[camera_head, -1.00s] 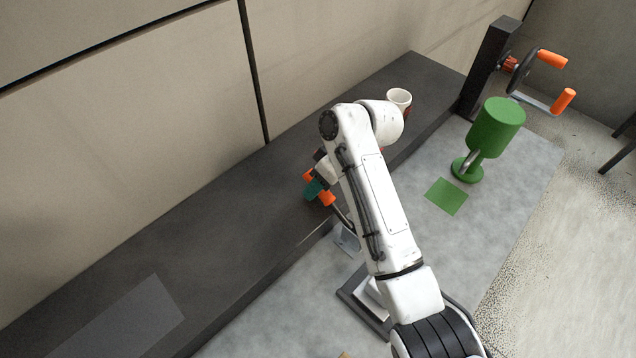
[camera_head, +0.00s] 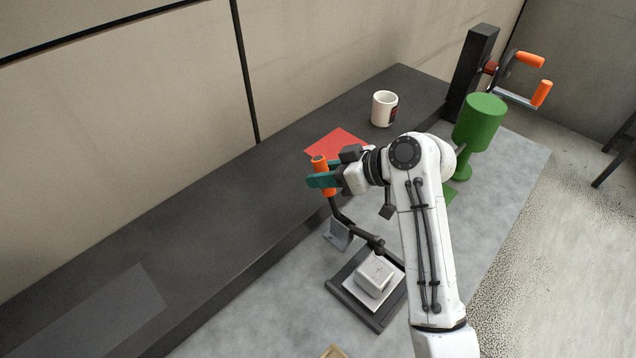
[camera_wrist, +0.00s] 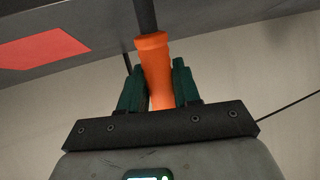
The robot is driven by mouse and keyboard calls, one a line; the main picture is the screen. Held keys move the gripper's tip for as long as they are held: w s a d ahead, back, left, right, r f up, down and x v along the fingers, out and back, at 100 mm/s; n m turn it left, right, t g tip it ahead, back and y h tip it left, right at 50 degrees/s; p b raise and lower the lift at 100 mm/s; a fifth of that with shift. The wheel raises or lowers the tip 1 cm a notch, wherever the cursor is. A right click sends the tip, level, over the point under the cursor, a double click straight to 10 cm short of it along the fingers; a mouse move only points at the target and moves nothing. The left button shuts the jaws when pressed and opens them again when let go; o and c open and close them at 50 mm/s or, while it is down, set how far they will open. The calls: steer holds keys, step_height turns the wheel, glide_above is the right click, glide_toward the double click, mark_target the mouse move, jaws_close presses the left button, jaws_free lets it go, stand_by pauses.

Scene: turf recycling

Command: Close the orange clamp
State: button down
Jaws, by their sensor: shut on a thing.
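The orange clamp's handle (camera_head: 319,163) stands at the upper end of a dark bent lever (camera_head: 345,222), near the middle of the head view. My gripper (camera_head: 321,181) is shut on this handle, its teal fingers on either side of it. In the wrist view the orange handle (camera_wrist: 156,70) sits between the two green fingers, with the dark lever running out of its far end. The lever leads down to a grey bracket (camera_head: 337,234) and toward a white block (camera_head: 375,276) on a dark square base (camera_head: 351,300). My wrist hides part of the far side.
A white mug (camera_head: 384,108) and a red square (camera_head: 337,144) are on the dark raised ledge (camera_head: 220,205). A green goblet-shaped object (camera_head: 479,122) stands on the grey table. A dark post (camera_head: 473,72) with orange-handled cranks (camera_head: 541,93) stands behind it.

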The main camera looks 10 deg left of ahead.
steer(key=d+y+b, duration=0.1)
steer(key=b, duration=0.1)
steer(key=s+d+t+y+b, duration=0.1)
steer(key=shift+s+d+t+b, duration=0.15)
steer(key=shift+s+t+b, duration=0.15)
steer(key=shift+b, duration=0.1)
steer(key=d+y+b, duration=0.1)
steer(key=b, duration=0.1)
steer(key=s+n+y+b, duration=0.1)
steer(key=b, duration=0.2)
steer(key=shift+s+d+r+t+y, duration=0.1)
steer(key=shift+s+d+t+y, duration=0.2)
steer(key=shift+d+t, duration=0.1)
steer(key=b, duration=0.1)
steer(key=d+y+b, duration=0.1)
steer(key=b, duration=0.1)
steer(key=shift+s+d+r+n, duration=0.1)
steer(key=shift+s+r+n, duration=0.1)
steer(key=shift+s+n, duration=0.15)
steer(key=shift+s, duration=0.1)
steer(key=c, duration=0.9)
jaws_free()
steer(key=v, duration=0.3)
steer(key=b+v, duration=0.1)
steer(key=v, duration=0.7)
steer(key=shift+s+f+b, duration=0.1)
steer(key=shift+f+b, duration=0.15)
steer(key=shift+b, duration=0.1)
